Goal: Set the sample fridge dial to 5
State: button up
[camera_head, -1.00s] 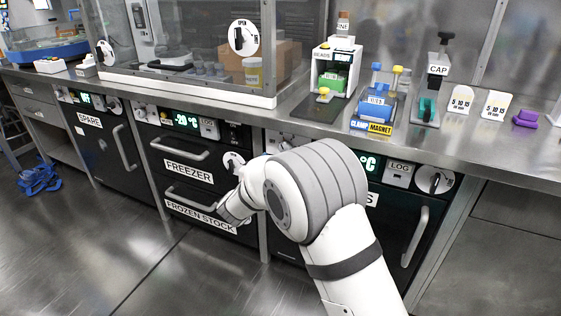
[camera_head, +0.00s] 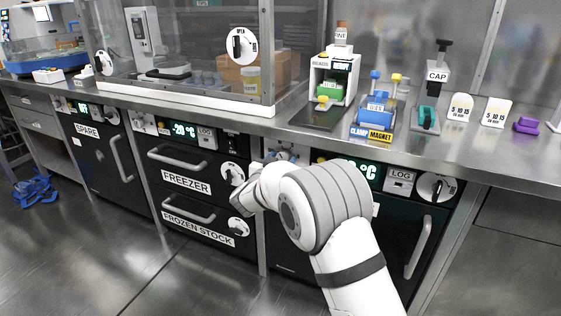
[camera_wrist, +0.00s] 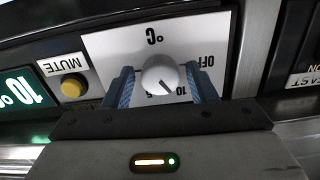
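The dial (camera_wrist: 161,75) is a round white knob on a white panel marked °C, OFF, 10 and 5, seen upside down in the wrist view. Its dark pointer line is turned toward the 10 mark. My gripper (camera_wrist: 159,72) has its two blue fingers on either side of the knob, with visible gaps between fingers and knob. A green display (camera_wrist: 24,94) beside the panel reads 10 °C.
A yellow MUTE button (camera_wrist: 72,88) sits beside the dial panel. The freezer (camera_head: 187,182), with its handles and round locks, stands to the left of my arm. The steel counter (camera_head: 480,165) overhangs the fridge fronts and carries several small devices.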

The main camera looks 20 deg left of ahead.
jog(key=c, duration=0.8)
jog(key=shift+m, duration=0.4)
jog(key=m+b, duration=0.2)
jog(key=m, duration=0.3)
jog(key=shift+f+m+b, duration=0.15)
jog(key=shift+m+b, duration=0.15)
jog(key=m+b, duration=0.3)
jog(key=m, duration=0.2)
jog(key=shift+m, duration=0.4)
jog(key=o, duration=1)
jog(key=shift+a, duration=0.1)
jog(key=shift+c, duration=0.2)
jog(key=shift+s+r, duration=0.1)
jog(key=shift+r, duration=0.1)
